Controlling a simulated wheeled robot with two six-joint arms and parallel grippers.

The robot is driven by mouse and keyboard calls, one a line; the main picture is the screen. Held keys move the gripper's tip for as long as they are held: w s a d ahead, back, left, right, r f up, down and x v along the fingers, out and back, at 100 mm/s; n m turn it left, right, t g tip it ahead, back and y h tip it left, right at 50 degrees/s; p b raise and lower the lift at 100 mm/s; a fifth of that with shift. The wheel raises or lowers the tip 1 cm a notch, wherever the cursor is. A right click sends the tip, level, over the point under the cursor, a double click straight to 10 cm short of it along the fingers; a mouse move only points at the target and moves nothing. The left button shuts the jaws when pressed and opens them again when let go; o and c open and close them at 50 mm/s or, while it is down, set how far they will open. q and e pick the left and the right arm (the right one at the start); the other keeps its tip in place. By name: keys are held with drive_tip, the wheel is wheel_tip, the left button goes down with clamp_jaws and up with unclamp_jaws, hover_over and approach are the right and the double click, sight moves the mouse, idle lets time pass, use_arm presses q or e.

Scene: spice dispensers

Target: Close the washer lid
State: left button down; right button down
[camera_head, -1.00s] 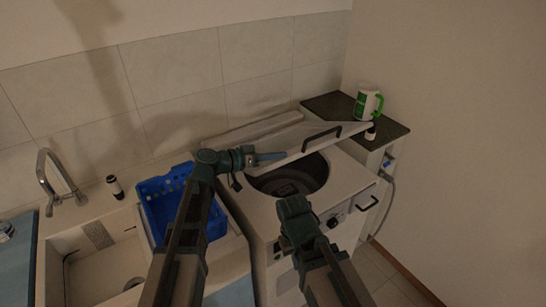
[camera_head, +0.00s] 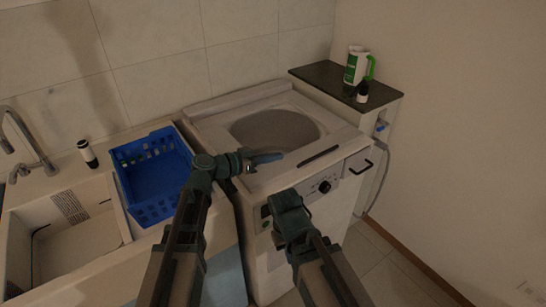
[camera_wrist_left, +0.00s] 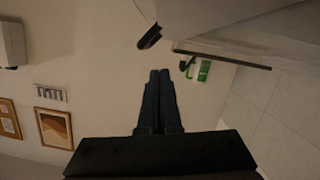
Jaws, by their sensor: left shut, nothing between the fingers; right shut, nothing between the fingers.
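The white washer (camera_head: 290,235) stands right of the sink counter. Its lid (camera_head: 222,128), with a round grey window (camera_head: 275,131) and a dark bar handle (camera_head: 318,156), lies down over the top opening and looks flat. Any small gap at its front edge is too fine to tell. My left gripper (camera_head: 267,158) is shut and empty, at the lid's front left part; I cannot tell if it touches. Its closed fingers also show in the left wrist view (camera_wrist_left: 160,98). My right gripper (camera_head: 285,202) is shut in front of the washer's front panel, its fingertips hard to make out.
A blue basket (camera_head: 155,180) stands left of the washer, close to my left arm. A dark bottle (camera_head: 88,153) stands by the sink. A dark-topped cabinet (camera_head: 325,77) on the right holds a white and green jug (camera_head: 354,68) and a small bottle (camera_head: 362,93).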

use_arm(q)
drive_tip(key=shift+f, duration=0.1)
idle(0.4)
drive_tip(key=shift+r+p, duration=0.5)
drive_tip(key=s+a+r+p, duration=0.5)
drive_tip(key=a, duration=0.3)
drive_tip(key=shift+s+r, duration=0.2)
drive_tip(key=shift+s, duration=0.05)
